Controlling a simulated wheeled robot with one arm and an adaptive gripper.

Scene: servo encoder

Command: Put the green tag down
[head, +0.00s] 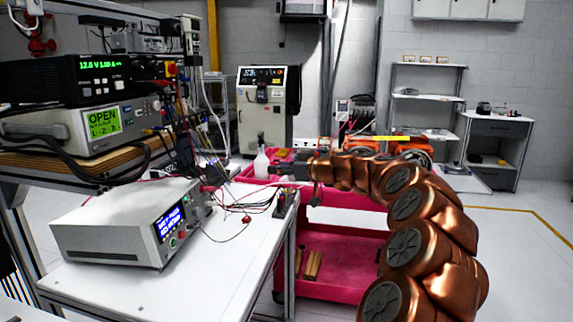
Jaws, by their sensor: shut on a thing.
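My gripper (288,168) is small and dark at the end of my copper-coloured arm, which reaches in from the lower right and points left. It is over the far right end of the white workbench (215,275), near the red cart. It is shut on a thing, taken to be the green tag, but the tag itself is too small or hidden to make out. Just below the gripper a small dark connector block (286,199) with wires stands at the bench's right edge.
A grey power supply (125,225) fills the bench's left part, with loose red and black leads (240,208) to its right. A white bottle (261,162) and the red cart (345,225) are behind the bench. The bench's front middle is bare.

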